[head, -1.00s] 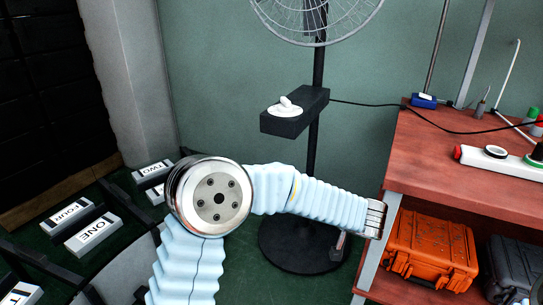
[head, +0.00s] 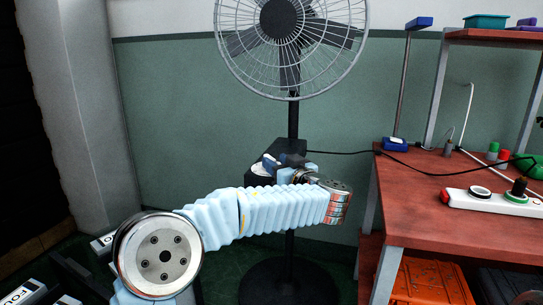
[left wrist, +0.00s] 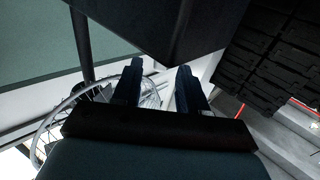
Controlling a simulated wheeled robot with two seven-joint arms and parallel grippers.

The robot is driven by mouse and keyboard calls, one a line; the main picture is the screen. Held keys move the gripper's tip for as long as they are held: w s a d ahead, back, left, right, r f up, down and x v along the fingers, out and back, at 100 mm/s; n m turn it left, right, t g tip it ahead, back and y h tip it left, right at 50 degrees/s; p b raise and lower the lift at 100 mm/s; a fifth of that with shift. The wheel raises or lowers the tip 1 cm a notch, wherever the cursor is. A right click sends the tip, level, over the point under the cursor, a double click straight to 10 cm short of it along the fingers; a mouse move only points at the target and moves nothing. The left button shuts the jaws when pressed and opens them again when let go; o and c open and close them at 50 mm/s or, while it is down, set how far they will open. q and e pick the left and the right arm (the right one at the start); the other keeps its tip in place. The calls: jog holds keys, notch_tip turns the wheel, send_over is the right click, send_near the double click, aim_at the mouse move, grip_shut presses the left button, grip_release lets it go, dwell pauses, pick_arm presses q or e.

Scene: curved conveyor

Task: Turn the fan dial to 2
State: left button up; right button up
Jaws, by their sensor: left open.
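The standing fan (head: 292,50) is in the middle of the head view, with a dark control box (head: 262,184) on its pole. The dark box (left wrist: 175,30) fills the top there. My right gripper is not in view.
A red workbench (head: 420,185) stands to the right, with a white power strip (head: 490,203) on it and an orange case (head: 430,283) below. A black cable (head: 345,153) runs from the box to the bench. A grey pillar (head: 85,110) stands at left.

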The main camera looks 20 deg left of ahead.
aim_at(272, 158)
pick_arm(q)
jog(key=shift+x, duration=1.65)
jog(key=shift+c, duration=0.3)
